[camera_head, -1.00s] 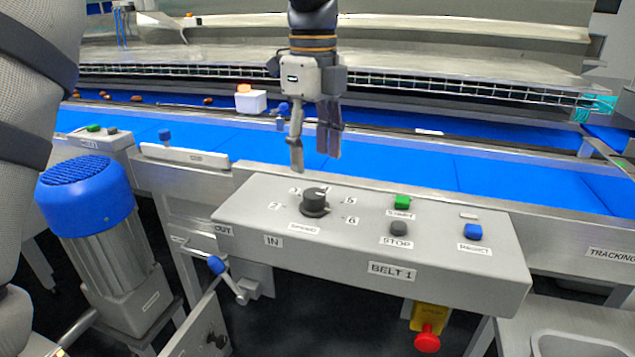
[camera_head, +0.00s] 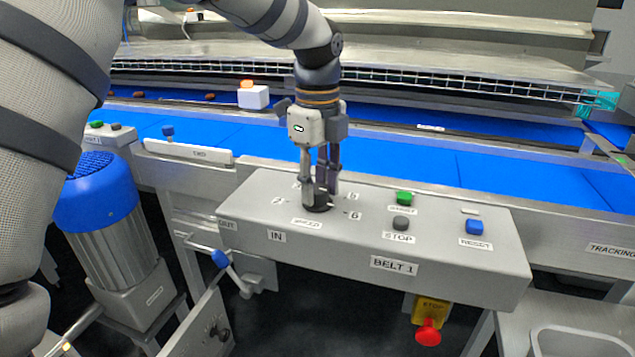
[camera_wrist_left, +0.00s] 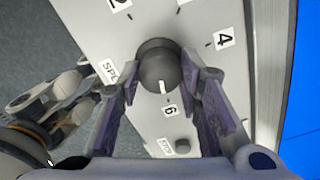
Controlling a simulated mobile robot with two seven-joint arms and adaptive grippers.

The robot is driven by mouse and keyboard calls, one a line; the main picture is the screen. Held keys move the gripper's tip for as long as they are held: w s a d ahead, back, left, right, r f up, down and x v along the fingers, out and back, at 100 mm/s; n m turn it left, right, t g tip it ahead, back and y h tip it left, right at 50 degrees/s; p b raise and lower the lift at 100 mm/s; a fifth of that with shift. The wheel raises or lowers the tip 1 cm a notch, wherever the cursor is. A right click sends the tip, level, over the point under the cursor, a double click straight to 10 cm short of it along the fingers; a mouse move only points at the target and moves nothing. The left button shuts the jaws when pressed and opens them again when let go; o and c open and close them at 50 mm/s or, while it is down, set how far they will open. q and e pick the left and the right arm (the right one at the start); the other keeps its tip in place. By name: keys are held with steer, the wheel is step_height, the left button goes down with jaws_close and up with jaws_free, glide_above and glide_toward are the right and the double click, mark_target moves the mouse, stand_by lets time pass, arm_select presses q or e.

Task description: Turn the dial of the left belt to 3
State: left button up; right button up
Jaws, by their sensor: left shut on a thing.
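The BELT 1 control box (camera_head: 460,262) stands in front of the blue belt in the head view. Its dark speed dial (camera_head: 318,207) sits on the left part of the sloped top, mostly covered by my fingers. My left gripper (camera_head: 319,196) points down from above and is shut on the dial, one finger on each side. In the left wrist view the round dial (camera_wrist_left: 158,68) is between the fingertips (camera_wrist_left: 165,82). Its white mark faces the 6 label (camera_wrist_left: 170,110). The 4 label (camera_wrist_left: 222,38) shows at the right; the 3 label is not readable.
Right of the dial are a green start button (camera_head: 404,198), a dark stop button (camera_head: 401,223) and a blue reset button (camera_head: 474,227). A red emergency knob (camera_head: 428,332) hangs below the box. A blue motor (camera_head: 98,205) stands at the left.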

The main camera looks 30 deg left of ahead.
arm_select(q)
steer(key=shift+n, duration=0.3)
steer(key=n, duration=0.3)
steer(key=shift+n, duration=0.4)
steer(key=n, duration=0.3)
steer(key=shift+n, duration=0.4)
steer(key=n, duration=1)
steer(key=shift+n, duration=0.4)
steer(key=n, duration=0.3)
steer(key=shift+n, duration=0.3)
steer(key=n, duration=0.3)
steer(key=shift+n, duration=2.1)
